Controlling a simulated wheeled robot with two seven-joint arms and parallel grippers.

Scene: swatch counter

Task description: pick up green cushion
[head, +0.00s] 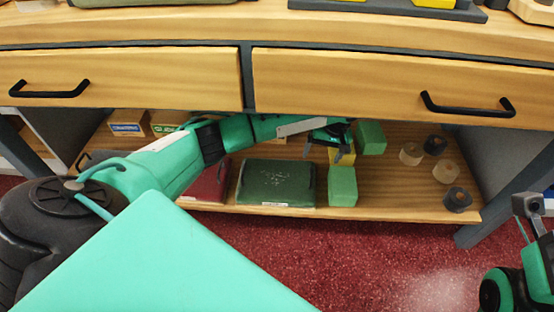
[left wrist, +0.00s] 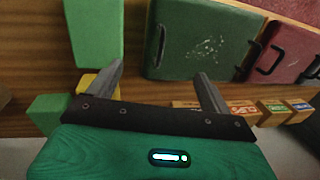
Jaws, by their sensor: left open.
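Two light green blocks that look like cushions are on the lower shelf. One green block (head: 342,187) lies near the shelf's front edge, and the other green block (head: 371,137) is farther back. In the left wrist view one shows at the top (left wrist: 92,32) and one at the left (left wrist: 46,110). A yellow block (head: 346,157) is between them, partly hidden by my gripper. My left gripper (head: 324,148) is open and empty under the drawers, just left of the blocks. Its fingers also show in the left wrist view (left wrist: 160,73).
A dark green case (head: 277,183) and a red case (head: 210,184) lie left of the blocks. Small boxes (head: 128,124) stand at the back left. Several round spools (head: 446,172) stand at the right. Drawers (head: 400,85) hang low above the shelf.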

